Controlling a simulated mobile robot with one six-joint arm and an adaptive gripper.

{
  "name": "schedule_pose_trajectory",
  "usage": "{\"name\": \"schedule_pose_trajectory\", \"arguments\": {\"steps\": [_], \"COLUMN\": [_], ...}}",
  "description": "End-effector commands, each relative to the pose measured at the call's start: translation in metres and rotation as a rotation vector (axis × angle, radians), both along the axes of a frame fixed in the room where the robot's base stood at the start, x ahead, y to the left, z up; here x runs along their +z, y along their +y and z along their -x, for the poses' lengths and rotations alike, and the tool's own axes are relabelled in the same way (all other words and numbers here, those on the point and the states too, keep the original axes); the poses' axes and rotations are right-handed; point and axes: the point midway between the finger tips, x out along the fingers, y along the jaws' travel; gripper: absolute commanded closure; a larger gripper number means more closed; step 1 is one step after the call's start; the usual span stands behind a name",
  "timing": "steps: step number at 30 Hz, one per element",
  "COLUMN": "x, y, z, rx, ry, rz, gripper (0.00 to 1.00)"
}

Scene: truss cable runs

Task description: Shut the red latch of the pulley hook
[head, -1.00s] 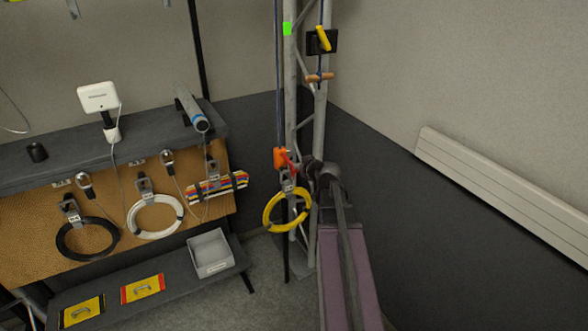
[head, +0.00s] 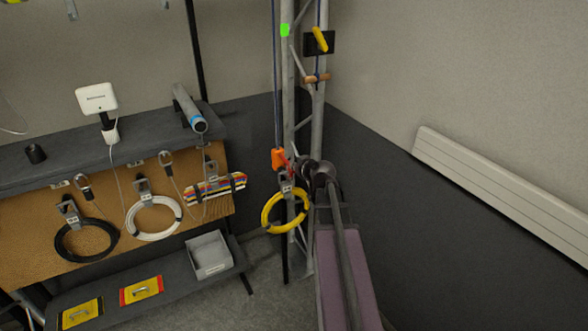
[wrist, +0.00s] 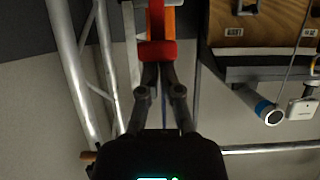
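The pulley hook's orange block (head: 278,158) hangs on a blue rope beside the truss. Its red latch (head: 288,167) shows at the block's right side, close to my gripper (head: 297,171). In the wrist view, the red latch (wrist: 157,50) lies across the tips of my gripper (wrist: 158,68), with the orange block (wrist: 168,20) behind it. The two fingers are drawn nearly together, and the latch's red end hides their very tips. They look shut against the latch, not around it. A yellow cable coil (head: 265,212) hangs from a grey clip below the block.
The metal truss (head: 307,120) stands right behind the hook. At left is a pegboard bench (head: 110,190) with a black coil (head: 86,258) and a white coil (head: 153,235). A grey bin (head: 209,255) sits on its lower shelf. A white wall panel (head: 500,185) is at right.

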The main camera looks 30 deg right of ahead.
Motion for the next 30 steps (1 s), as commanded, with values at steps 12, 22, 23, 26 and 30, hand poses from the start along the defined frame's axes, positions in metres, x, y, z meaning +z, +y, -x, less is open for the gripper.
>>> {"name": "schedule_pose_trajectory", "arguments": {"steps": [12, 22, 23, 26, 30], "x": [-0.004, 0.008, 0.010, 0.019, 0.029], "y": [0.002, 0.003, 0.003, 0.004, 0.003], "z": [-0.006, -0.004, -0.004, -0.002, 0.000], "rx": [0.016, 0.015, 0.015, 0.013, 0.009], "ry": [0.014, 0.010, 0.009, 0.006, 0.001], "rz": [0.000, 0.000, 0.000, 0.000, 0.000], "gripper": [1.00, 1.00, 1.00, 1.00, 1.00]}}
